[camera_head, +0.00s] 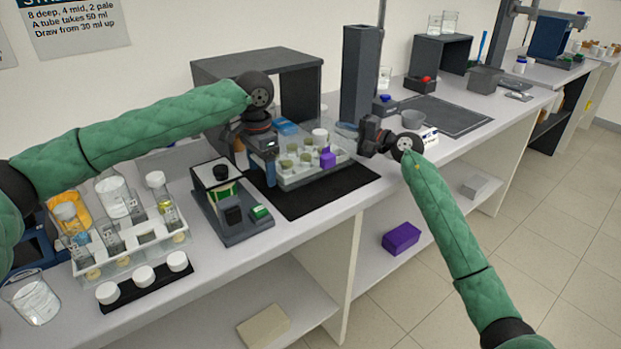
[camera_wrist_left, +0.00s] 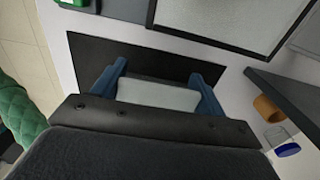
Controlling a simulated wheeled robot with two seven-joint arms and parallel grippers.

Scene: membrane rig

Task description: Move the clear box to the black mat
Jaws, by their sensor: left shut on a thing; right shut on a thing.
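The clear box (camera_head: 299,178) is a shallow see-through tray with several small greenish-capped pots, a white-capped one and a purple block (camera_head: 327,158) in it. It is over the black mat (camera_head: 310,204); I cannot tell whether it touches it. The mat also shows in the left wrist view (camera_wrist_left: 91,62). My left gripper (camera_head: 268,168) is shut on the box's left end; in the left wrist view a pale part of the box (camera_wrist_left: 158,95) is between the fingers (camera_wrist_left: 158,88). My right gripper (camera_head: 352,134) is shut at the box's right end, its fingertips partly hidden.
A device with a glass-topped stand (camera_head: 232,212) is close left of the mat. A dark open-fronted housing (camera_head: 255,67) stands behind the box, and a tall grey column (camera_head: 358,75) behind its right end. A tube rack (camera_head: 130,243) is at the left. A bordered dark pad (camera_head: 450,115) is farther right.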

